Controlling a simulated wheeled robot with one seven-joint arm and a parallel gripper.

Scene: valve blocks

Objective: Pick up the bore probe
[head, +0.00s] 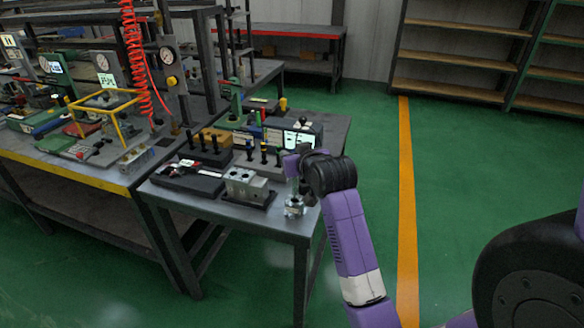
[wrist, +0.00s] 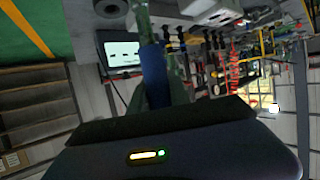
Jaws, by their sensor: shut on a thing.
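My gripper (head: 293,186) is over the right end of the small table, pointing down. In the wrist view its dark fingers (wrist: 158,98) are closed around a blue shaft (wrist: 153,72), which looks like the bore probe, with a thinner grey-green part beyond it. In the head view the held thing is small and mostly hidden by my gripper and wrist. A shiny round metal piece (head: 294,207) stands on the table directly below my gripper; I cannot tell whether the held thing touches it.
A grey valve block (head: 246,188) sits left of my gripper. A lit display (head: 299,139) is close behind my wrist. A black tray (head: 188,179) lies left. Open green floor (head: 370,150) is to the right.

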